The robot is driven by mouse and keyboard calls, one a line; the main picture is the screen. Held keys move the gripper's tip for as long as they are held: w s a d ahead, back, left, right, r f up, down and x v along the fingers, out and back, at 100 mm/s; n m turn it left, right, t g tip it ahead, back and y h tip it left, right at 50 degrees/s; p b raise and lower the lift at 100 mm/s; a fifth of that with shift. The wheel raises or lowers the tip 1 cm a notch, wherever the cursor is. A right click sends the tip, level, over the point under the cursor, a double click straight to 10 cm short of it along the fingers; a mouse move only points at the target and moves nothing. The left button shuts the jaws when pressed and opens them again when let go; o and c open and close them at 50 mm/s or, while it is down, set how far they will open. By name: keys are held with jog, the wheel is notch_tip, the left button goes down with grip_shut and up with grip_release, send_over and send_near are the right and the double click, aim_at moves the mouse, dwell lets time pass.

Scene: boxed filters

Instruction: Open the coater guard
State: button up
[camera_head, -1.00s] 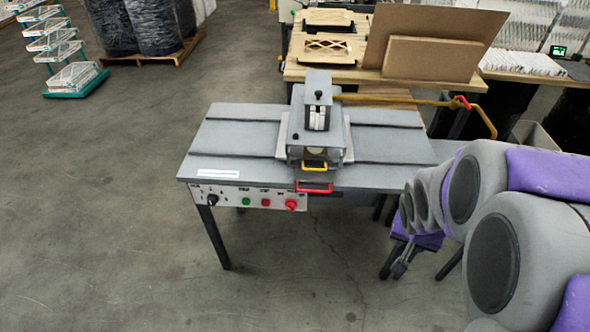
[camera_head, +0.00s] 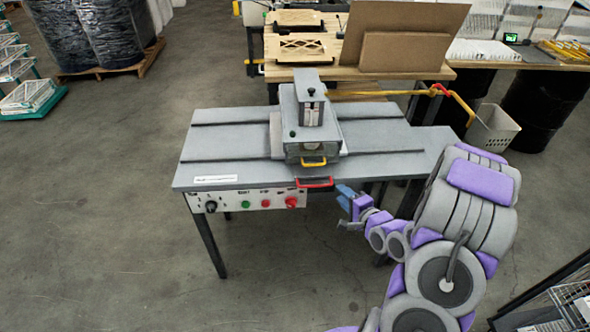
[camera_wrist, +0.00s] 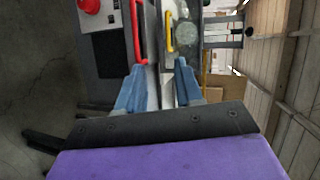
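The coater (camera_head: 310,118) is a grey machine on a grey table (camera_head: 230,148). Its front has a clear guard (camera_head: 308,149) with a yellow handle (camera_head: 314,162); a red handle (camera_head: 314,182) sits lower, at the table edge. In the wrist view the red handle (camera_wrist: 138,32) and yellow handle (camera_wrist: 170,32) lie ahead of my gripper (camera_wrist: 158,75). Its blue fingers are spread with nothing between them. In the head view my gripper (camera_head: 345,205) is just right of and below the red handle, apart from it. I cannot tell whether the guard is latched.
A control strip with a black knob (camera_head: 211,206), a green button (camera_head: 245,204) and red buttons (camera_head: 291,201) is on the table front. A wooden bench (camera_head: 300,73) with boards stands behind. A white basket (camera_head: 494,130) is right. Floor in front is clear.

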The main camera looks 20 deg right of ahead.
jog(key=m+b, duration=0.1)
jog(key=b, duration=0.3)
send_near(314, 157)
jog(key=w+a+f, duration=0.2)
jog(key=w+f, duration=0.1)
jog(key=w, duration=0.1)
jog(key=shift+w+a+t, duration=0.3)
jog(key=shift+w+a, duration=0.15)
jog(key=shift+r, duration=0.1)
jog(key=shift+d, duration=0.1)
jog(key=shift+d, duration=0.35)
jog(key=c, duration=0.4)
jog(key=shift+a, duration=0.1)
grip_shut()
jog(key=shift+a, duration=0.1)
